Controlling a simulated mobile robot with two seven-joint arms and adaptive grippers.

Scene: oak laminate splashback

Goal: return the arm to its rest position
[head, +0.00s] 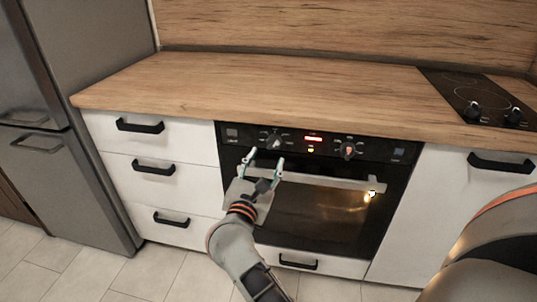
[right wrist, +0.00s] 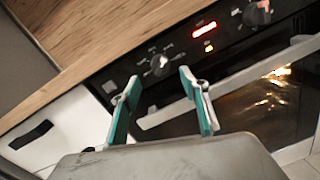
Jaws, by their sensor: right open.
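My right gripper (head: 265,163) is open in front of the upper left part of the oven (head: 318,215). Nothing shows between its fingers. In the right wrist view the two teal-lined fingers (right wrist: 162,95) stand apart, with the oven's control panel and left knob (right wrist: 159,64) beyond them. The light oven handle (head: 330,181) runs just right of the fingers; I cannot tell whether they touch it. The oven door is shut, and a red display (head: 313,139) is lit on the panel. My left gripper is not in view.
A bare wooden worktop (head: 250,85) runs above white drawers (head: 150,168) with black handles. A black hob (head: 478,98) is at the right. A grey fridge (head: 75,120) stands at the left. Pale floor tiles (head: 150,275) show clear in front.

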